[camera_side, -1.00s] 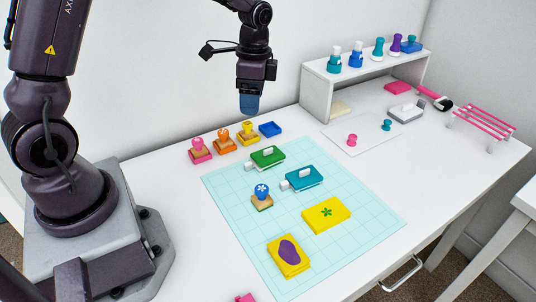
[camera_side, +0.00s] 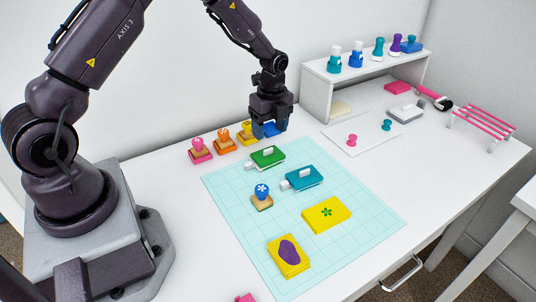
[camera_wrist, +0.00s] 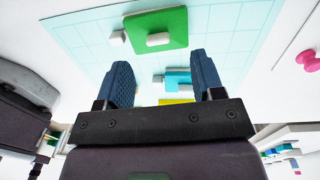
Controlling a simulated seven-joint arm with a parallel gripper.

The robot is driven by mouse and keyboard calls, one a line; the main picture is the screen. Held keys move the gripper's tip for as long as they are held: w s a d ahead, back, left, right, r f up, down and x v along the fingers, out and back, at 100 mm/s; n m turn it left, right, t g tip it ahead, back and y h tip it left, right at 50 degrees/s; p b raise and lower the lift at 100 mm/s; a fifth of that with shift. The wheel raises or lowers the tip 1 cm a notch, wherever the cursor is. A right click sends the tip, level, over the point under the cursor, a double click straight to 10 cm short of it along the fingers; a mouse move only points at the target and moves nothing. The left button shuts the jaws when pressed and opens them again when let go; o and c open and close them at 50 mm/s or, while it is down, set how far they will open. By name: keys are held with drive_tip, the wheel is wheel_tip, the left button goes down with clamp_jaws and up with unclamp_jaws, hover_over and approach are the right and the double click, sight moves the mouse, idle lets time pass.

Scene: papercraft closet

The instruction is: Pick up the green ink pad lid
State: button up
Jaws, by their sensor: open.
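The green ink pad lid (camera_side: 267,157) lies on the light teal cutting mat near its back edge, with a white handle on top. In the wrist view the green lid (camera_wrist: 160,28) shows beyond the fingers, its white grip bar (camera_wrist: 158,39) between their lines. The lid is apart from the fingers.
A teal lidded pad (camera_side: 302,178) is right of the green one. A white shelf (camera_side: 317,91) rises to the right. The mat (camera_side: 235,195) has bare room at left.

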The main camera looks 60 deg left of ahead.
drive_tip(key=shift+s+d+f, duration=0.15)
drive_tip(key=shift+s+f, duration=0.05)
drive_tip(key=shift+f, duration=1.3)
drive_tip(key=shift+s+d+f, duration=0.1)
drive_tip(key=shift+s+f, duration=0.05)
drive_tip(key=shift+f, duration=1.3)
drive_tip(key=c, duration=1.1)
drive_tip(key=shift+o, duration=0.2)
drive_tip(key=shift+r, duration=0.1)
drive_tip(key=shift+r, duration=0.6)
drive_tip(key=s+d+r, duration=0.3)
drive_tip(key=s+r, duration=0.8)
drive_tip(key=s, duration=0.3)
drive_tip(key=w+a+f, duration=0.1)
drive_tip(key=w+f, duration=0.1)
drive_tip(key=w, duration=0.2)
drive_tip(key=w+f, duration=0.2)
drive_tip(key=w, duration=0.2)
drive_tip(key=w+a+f, duration=0.1)
drive_tip(key=w+f, duration=0.1)
drive_tip(key=w, duration=0.3)
drive_tip(key=shift+a+f, duration=0.35)
drive_tip(key=shift+f, duration=0.05)
drive_tip(key=shift+w+a+r+t, duration=0.1)
drive_tip(key=shift+w+t, duration=0.05)
drive_tip(key=shift+t, duration=0.15)
